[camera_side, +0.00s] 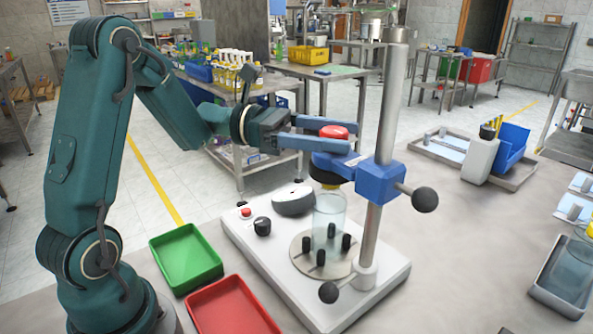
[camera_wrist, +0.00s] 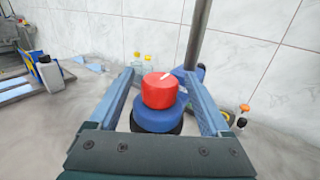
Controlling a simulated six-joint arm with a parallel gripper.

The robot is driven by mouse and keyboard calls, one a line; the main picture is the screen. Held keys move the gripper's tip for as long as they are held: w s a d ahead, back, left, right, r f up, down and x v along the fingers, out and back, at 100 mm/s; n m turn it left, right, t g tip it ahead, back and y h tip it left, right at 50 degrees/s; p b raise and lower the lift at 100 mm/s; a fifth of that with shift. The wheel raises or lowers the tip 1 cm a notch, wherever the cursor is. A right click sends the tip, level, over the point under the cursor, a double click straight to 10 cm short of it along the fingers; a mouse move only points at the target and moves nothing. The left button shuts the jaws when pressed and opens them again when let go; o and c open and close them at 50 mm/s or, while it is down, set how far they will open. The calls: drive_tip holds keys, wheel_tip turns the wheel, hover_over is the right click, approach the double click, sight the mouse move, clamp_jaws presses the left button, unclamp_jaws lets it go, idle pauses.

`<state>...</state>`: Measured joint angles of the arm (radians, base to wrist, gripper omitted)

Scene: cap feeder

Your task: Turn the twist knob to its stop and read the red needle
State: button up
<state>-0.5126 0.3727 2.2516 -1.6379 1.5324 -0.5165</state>
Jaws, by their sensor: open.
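The red knob (camera_side: 333,131), with a white line on its top, sits on the blue head of the stand. It also shows in the wrist view (camera_wrist: 159,91), where the white line points up and to the right. My gripper (camera_side: 346,134) is open, with one blue finger on each side of the knob. In the wrist view, gaps show between the knob and both fingers of my gripper (camera_wrist: 161,80). A round grey gauge (camera_side: 293,199) with a pale face lies on the white base. Its needle is too small to read.
A clear bottle (camera_side: 329,212) stands under the head among black pegs. A steel column (camera_side: 386,130) and a lever with a black ball (camera_side: 425,199) are close on the right. Green (camera_side: 186,256) and red (camera_side: 232,308) trays lie at the front left.

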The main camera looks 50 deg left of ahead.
clamp_jaws()
drive_tip(key=shift+m+g, duration=0.3)
drive_tip(key=shift+g, duration=0.1)
drive_tip(key=m+g+h, duration=0.2)
drive_tip(key=g, duration=0.1)
drive_tip(key=shift+m, duration=0.3)
drive_tip(key=shift+m+g+h, duration=0.5)
drive_tip(key=shift+m+g, duration=0.8)
drive_tip(key=shift+g, duration=1)
drive_tip(key=shift+m+g, duration=0.3)
drive_tip(key=shift+g, duration=0.2)
